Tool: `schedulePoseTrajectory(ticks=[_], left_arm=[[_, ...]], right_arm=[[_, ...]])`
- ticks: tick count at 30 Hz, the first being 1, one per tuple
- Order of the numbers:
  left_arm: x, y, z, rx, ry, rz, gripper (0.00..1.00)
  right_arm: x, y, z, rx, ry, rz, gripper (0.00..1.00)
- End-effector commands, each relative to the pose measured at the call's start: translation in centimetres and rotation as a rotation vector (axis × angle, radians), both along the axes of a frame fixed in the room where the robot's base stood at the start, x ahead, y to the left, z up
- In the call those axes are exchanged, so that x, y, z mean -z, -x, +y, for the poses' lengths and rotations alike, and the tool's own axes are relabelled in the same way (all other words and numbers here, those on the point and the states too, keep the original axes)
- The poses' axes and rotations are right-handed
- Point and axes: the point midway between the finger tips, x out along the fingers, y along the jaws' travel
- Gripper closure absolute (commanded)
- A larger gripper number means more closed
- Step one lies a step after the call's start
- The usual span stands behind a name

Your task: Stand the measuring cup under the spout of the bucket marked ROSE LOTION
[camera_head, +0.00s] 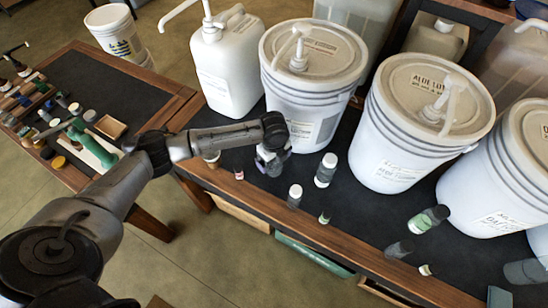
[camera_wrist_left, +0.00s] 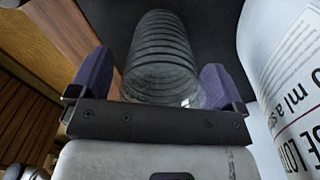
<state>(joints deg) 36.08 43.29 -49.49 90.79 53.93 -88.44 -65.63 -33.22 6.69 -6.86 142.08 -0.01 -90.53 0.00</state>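The measuring cup (camera_wrist_left: 160,62) is a clear ribbed vessel between the purple fingertips of my left gripper (camera_wrist_left: 155,85) in the left wrist view. The fingers lie against both its sides. In the head view my left gripper (camera_head: 272,160) is low over the bench, at the front left foot of a white pump bucket (camera_head: 300,100); the cup there is mostly hidden by the gripper and arm. The bucket's wall, with label letters reading "SE LOTI", is close on the right in the left wrist view (camera_wrist_left: 285,100). Its pump (camera_head: 298,60) stands on the lid. My right gripper is not in view.
The ALOE bucket (camera_head: 415,125) and another bucket (camera_head: 510,170) stand to the right. A white jug (camera_head: 228,70) stands left. Small bottles (camera_head: 325,170) and (camera_head: 295,194) stand near the bench's front edge, beside my gripper. A side table (camera_head: 95,90) holds several small jars.

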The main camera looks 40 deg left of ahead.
Motion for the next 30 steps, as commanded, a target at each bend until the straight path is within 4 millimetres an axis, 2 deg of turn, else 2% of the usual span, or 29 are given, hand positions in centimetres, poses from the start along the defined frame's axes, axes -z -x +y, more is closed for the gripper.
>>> schedulePoseTrajectory(ticks=[7, 11, 24, 30], left_arm=[[-0.1, 0.0, 0.0, 0.0, 0.0, -0.001, 0.05], [-1.2, -0.1, 0.0, 0.001, 0.001, -0.004, 0.05], [-9.0, -0.1, 0.0, 0.0, 0.002, -0.004, 0.05], [-11.3, -0.1, 0.0, 0.0, 0.001, -0.001, 0.05]], right_arm=[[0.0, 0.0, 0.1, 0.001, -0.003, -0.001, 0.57], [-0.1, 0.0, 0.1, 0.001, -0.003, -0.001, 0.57], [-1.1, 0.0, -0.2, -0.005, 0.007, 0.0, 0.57], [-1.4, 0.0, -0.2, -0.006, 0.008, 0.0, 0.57]])
